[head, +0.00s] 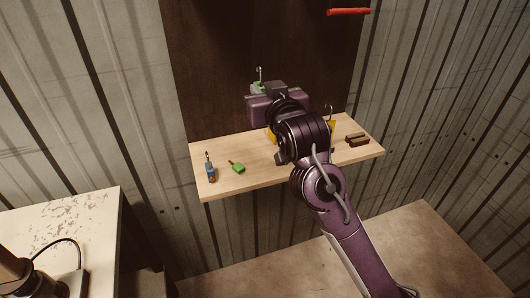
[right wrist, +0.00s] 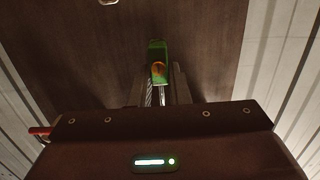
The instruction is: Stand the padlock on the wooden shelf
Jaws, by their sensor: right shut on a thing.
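My right gripper (head: 262,92) is in front of the dark back panel, above the far part of the wooden shelf (head: 262,179). It is shut on a green padlock (head: 258,87), whose metal shackle points up in the head view. In the right wrist view, the padlock (right wrist: 157,50) is between the fingers, with a round orange patch on its green body. The padlock is clear of the shelf board. My arm hides the middle of the shelf. My left gripper is not in view.
On the shelf are a blue item (head: 210,172) and a small green item (head: 238,168) at left, a partly hidden yellow item (head: 332,128), and brown blocks (head: 357,140) at right. A red bar (head: 348,12) is above. A pale worktop (head: 75,215) stands at lower left.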

